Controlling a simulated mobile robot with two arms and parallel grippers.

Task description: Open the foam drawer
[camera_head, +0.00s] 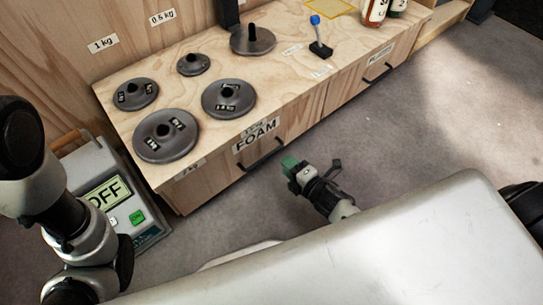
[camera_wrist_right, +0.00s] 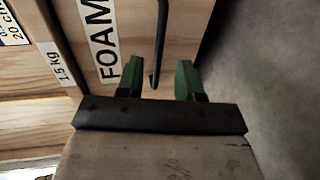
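The foam drawer (camera_head: 280,150) is a wooden front in the bench, with a FOAM label (camera_head: 256,135) and a black bar handle (camera_head: 262,160). The drawer looks shut. My right gripper (camera_head: 289,163) is just in front of the drawer, right of the handle. In the right wrist view its green fingertips (camera_wrist_right: 158,80) are spread apart, with the end of the black handle (camera_wrist_right: 160,45) showing between or just beyond them. I cannot tell whether they touch it. My left arm shows at the left edge of the head view, but I cannot make out its gripper's fingers.
The wooden bench top (camera_head: 290,75) carries several grey weight discs (camera_head: 166,136), a blue-topped lever (camera_head: 320,38) and bottles (camera_head: 376,12). Another drawer with a black handle (camera_head: 379,73) is to the right. A scale-like box reading OFF (camera_head: 112,190) stands at left. The floor in front is clear.

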